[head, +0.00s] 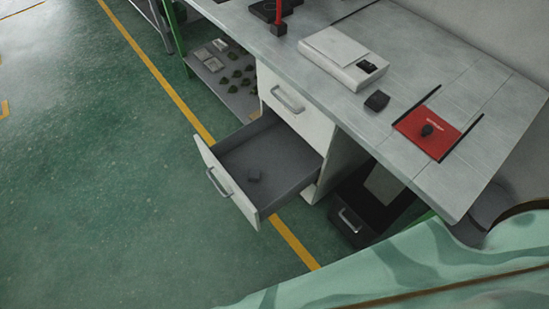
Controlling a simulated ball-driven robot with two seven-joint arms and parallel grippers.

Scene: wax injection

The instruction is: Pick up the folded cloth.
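I cannot make out a folded cloth with certainty. A similar small dark item (377,101) lies on the grey worktop (300,58), in front of a white box-shaped device (344,57). Neither of my grippers is in view.
The pulled-out drawer sticks out over the green floor (110,190) beneath the worktop. A black cabinet (345,220) stands under the worktop. A large pale green patterned surface (430,265) fills the lower right. A shelf (222,72) holds small dark pieces. The left floor is clear.

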